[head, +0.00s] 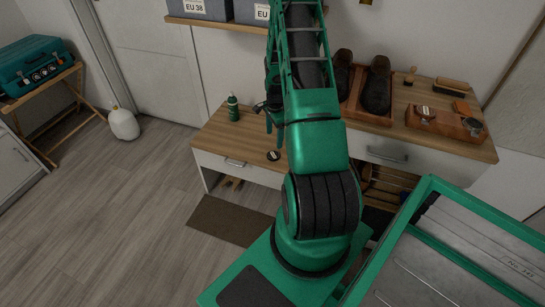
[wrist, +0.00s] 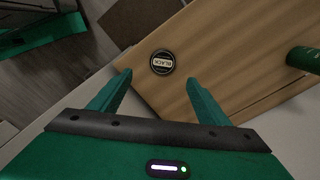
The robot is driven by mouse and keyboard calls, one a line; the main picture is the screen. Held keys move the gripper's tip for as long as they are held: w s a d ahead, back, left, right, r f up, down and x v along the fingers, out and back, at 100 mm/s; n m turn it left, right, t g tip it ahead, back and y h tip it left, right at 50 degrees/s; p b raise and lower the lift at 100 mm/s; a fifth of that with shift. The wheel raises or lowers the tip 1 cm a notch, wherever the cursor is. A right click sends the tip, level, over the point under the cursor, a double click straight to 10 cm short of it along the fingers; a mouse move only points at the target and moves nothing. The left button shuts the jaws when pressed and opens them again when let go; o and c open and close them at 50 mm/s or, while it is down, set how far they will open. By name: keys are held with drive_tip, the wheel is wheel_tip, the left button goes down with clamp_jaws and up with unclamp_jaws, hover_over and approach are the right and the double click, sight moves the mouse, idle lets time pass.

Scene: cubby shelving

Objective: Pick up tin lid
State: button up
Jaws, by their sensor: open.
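The tin lid (head: 273,155), a small black disc with a white label, lies flat near the front edge of the wooden bench top (head: 214,134). In the wrist view the lid (wrist: 162,62) shows the word BLACK, close to the bench edge. My green gripper (wrist: 158,78) is open and empty. Its two fingers are apart, and the lid appears just beyond and between their tips. In the head view the gripper (head: 274,122) is partly hidden by my arm, above the bench and behind the lid.
A green bottle (head: 233,108) stands on the bench, at right in the wrist view (wrist: 304,59). To the right are dark shoes (head: 376,85) on a tray, brushes (head: 449,88) and a wooden tray (head: 446,123) with tins. A shelf (head: 215,22) with grey boxes hangs above.

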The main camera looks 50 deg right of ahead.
hover_over(273, 155)
drive_tip(key=f, duration=0.6)
drive_tip(key=shift+s+d, duration=0.1)
drive_tip(key=shift+s, duration=0.2)
drive_tip(key=shift+w+d+f, duration=0.1)
drive_tip(key=shift+w+f, duration=0.1)
drive_tip(key=shift+f, duration=1.1)
drive_tip(key=shift+w+f, duration=0.15)
drive_tip(key=shift+f, duration=1.15)
drive_tip(key=c, duration=1.1)
